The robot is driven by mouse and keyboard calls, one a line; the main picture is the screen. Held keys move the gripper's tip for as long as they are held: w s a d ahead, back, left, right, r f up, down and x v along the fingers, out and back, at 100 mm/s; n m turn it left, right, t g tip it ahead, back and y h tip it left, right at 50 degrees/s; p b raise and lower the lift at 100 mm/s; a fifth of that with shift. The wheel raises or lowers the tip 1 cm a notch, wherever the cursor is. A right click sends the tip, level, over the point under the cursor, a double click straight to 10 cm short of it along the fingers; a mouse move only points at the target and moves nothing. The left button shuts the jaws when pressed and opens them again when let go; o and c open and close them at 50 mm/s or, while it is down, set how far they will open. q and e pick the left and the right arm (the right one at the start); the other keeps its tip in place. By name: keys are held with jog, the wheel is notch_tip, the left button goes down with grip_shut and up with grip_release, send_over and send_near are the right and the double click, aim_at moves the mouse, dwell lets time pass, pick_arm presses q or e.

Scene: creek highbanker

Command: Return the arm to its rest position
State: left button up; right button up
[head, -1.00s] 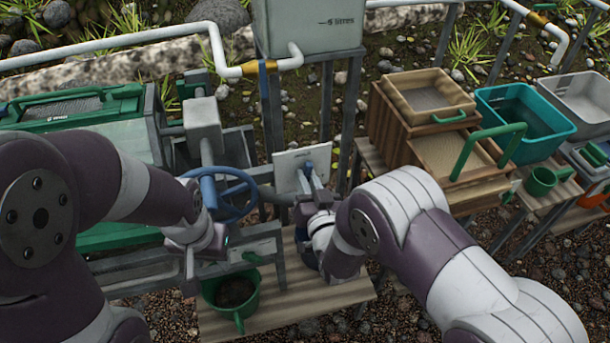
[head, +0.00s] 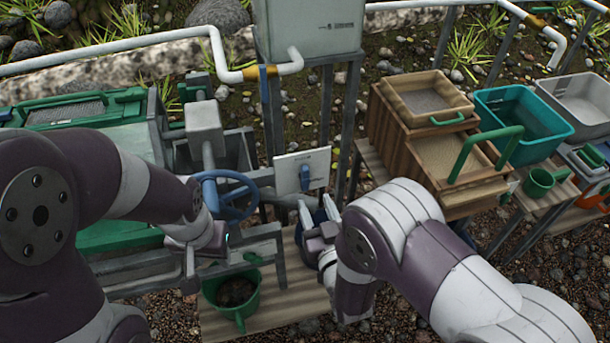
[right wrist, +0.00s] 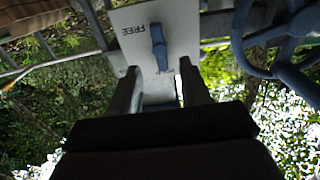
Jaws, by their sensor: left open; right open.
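My right gripper (head: 317,208) is open and empty in the head view, below and in front of a white plate (head: 322,160) with a blue lever (head: 305,178). In the right wrist view, its two fingers (right wrist: 158,78) are spread apart, with the blue lever (right wrist: 159,46) beyond them and not touched. The plate (right wrist: 185,25) bears the word FREE there. My left gripper (head: 222,240) is at the lower side of the blue handwheel (head: 236,180); its fingers are mostly hidden, so contact with the wheel cannot be told.
A green pan (head: 243,302) with dark material stands on the wooden bench (head: 285,315) below the wheel. Wooden sieve boxes (head: 392,128), a teal tub (head: 545,140) and a grey tub (head: 590,85) stand at right. A grey tank (head: 308,28) and white pipe (head: 130,40) are behind.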

dwell(0.4)
jog(key=s+d+f+g+h, duration=0.3)
jog(key=s+f+g, duration=0.4)
jog(key=f+g, duration=0.35)
jog(key=s+d+r+m+g+h+p, duration=0.1)
jog(key=s+d+r+g, duration=0.1)
jog(key=d+r, duration=0.5)
jog(key=s+d+r+m+g+h+p, duration=0.1)
jog(key=s+d+r+m+g+p, duration=0.1)
jog(key=d+r, duration=0.5)
notch_tip(320, 180, up, 2)
jog(key=shift+s+d+r+g+h, duration=0.2)
jog(key=shift+s+g+h, duration=0.1)
jog(key=shift+s+g, duration=0.45)
jog(key=shift+s, duration=0.2)
